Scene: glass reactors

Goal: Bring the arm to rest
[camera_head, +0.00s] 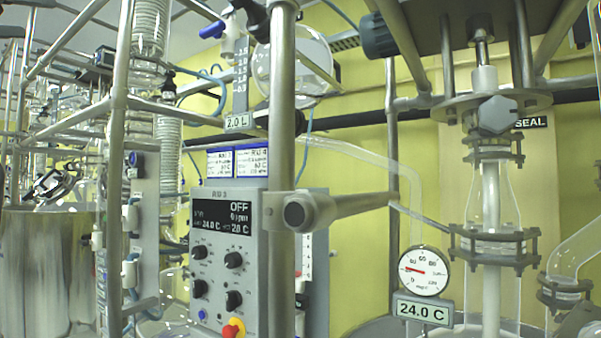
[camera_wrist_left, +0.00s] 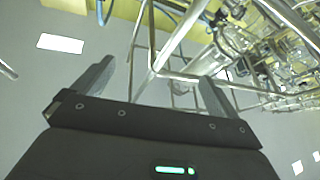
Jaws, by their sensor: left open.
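My left gripper (camera_wrist_left: 156,75) shows in the left wrist view with its two grey fingers spread wide apart. It is open and nothing is between the fingers. Beyond the fingers stand metal tubes of a frame (camera_wrist_left: 152,82), and I cannot tell how far away they are. In the head view I cannot clearly pick the left gripper out among the tubes and glassware at the left. My right gripper is in neither view.
A control box (camera_head: 222,250) reading OFF stands behind an upright metal post (camera_head: 282,150). A horizontal tube (camera_head: 345,204) juts out at the centre. Glass reactor parts (camera_head: 490,195) and a round gauge (camera_head: 424,270) are at the right. A shiny steel vessel (camera_head: 45,265) is at far left.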

